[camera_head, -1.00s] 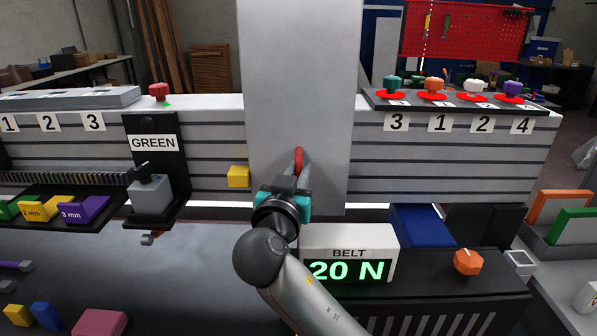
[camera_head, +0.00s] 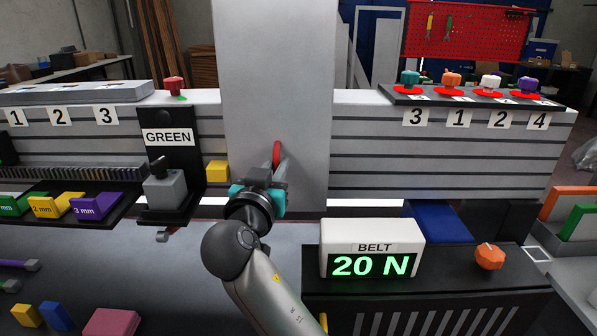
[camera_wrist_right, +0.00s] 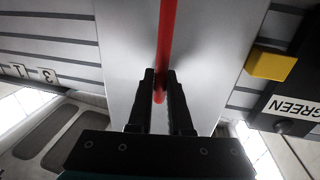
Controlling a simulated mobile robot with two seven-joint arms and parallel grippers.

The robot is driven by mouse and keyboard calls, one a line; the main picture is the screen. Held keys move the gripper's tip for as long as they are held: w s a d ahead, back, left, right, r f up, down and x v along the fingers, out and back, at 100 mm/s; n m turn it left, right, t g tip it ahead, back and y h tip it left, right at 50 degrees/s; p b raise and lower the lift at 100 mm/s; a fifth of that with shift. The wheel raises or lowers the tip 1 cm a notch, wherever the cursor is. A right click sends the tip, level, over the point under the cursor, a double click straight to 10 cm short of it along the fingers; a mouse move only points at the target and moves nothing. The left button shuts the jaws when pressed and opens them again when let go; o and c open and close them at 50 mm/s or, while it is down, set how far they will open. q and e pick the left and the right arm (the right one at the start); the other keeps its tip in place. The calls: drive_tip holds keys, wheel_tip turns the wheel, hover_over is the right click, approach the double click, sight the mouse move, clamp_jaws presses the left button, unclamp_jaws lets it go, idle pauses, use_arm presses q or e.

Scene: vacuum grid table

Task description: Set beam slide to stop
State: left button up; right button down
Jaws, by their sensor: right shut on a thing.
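The beam slide is a tall grey plate (camera_head: 272,70) on the grooved grey beam (camera_head: 440,150). It has a red handle (camera_head: 277,152), also seen in the wrist view (camera_wrist_right: 167,35). A yellow block (camera_head: 217,171) sits at the plate's left edge. My left gripper is not in view.
A BELT display (camera_head: 372,250) reading 20 N stands at the lower right beside an orange knob (camera_head: 489,257). A red knob (camera_head: 174,85) stands on the beam above the stop. Coloured gauge blocks (camera_head: 90,205) lie left. Several coloured knobs line the beam's right top.

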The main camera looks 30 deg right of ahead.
drive_tip(key=shift+w+a+b, duration=0.3)
drive_tip(key=shift+w+a, duration=0.05)
drive_tip(key=shift+a, duration=0.3)
drive_tip(key=shift+w+a+b, duration=0.25)
drive_tip(key=shift+w+a, duration=0.05)
drive_tip(key=shift+a, duration=0.3)
drive_tip(key=c, duration=0.8)
unclamp_jaws()
drive_tip(key=shift+c, duration=0.2)
drive_tip(key=shift+d, duration=0.1)
